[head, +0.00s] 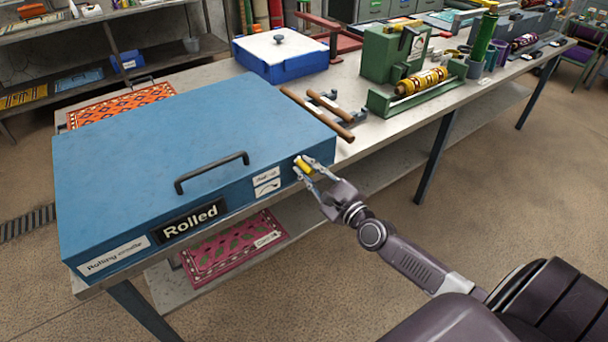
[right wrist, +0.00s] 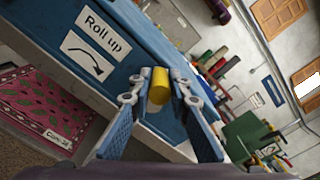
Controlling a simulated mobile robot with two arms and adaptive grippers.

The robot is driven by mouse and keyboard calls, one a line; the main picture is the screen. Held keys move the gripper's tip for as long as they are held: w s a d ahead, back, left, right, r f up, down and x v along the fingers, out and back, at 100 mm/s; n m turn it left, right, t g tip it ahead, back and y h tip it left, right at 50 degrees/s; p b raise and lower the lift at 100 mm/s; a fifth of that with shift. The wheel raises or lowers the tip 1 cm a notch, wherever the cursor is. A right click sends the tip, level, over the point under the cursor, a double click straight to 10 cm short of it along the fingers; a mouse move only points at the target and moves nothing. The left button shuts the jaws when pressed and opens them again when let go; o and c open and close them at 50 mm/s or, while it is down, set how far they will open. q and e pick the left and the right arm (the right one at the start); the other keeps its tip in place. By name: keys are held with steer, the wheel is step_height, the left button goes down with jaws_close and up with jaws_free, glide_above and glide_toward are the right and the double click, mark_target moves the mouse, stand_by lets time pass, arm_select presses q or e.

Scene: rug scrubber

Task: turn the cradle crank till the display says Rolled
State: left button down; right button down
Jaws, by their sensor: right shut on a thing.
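The rolling cradle is a large blue box (head: 190,140) with its lid down on the table at the left. Its black display (head: 190,220) reads "Rolled". A "Roll up" label with a curved arrow shows on the box in the right wrist view (right wrist: 87,55). The yellow crank handle (head: 303,165) is at the front right corner of the box; it also shows in the right wrist view (right wrist: 159,86). My right gripper (head: 305,170) is shut on this handle, one finger on each side. The rest of the crank is hidden. My left gripper is not in view.
Two brown rollers (head: 318,113) lie right of the box. A blue tub with a white lid (head: 283,55) and a green machine with a rolled yellow rug (head: 421,81) stand farther along the table. A pink rug (head: 232,248) lies on the lower shelf.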

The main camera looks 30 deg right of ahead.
steer(key=shift+d+r+m, duration=0.2)
steer(key=shift+d+m, duration=0.15)
steer(key=shift+m, duration=0.15)
steer(key=c, duration=1.8)
jaws_free()
steer(key=shift+d, duration=0.1)
steer(key=shift+f, duration=0.1)
steer(key=shift+s, duration=0.2)
steer(key=s, duration=0.7)
steer(key=s+d, duration=0.1)
steer(key=s, duration=0.3)
steer(key=shift+s, duration=0.25)
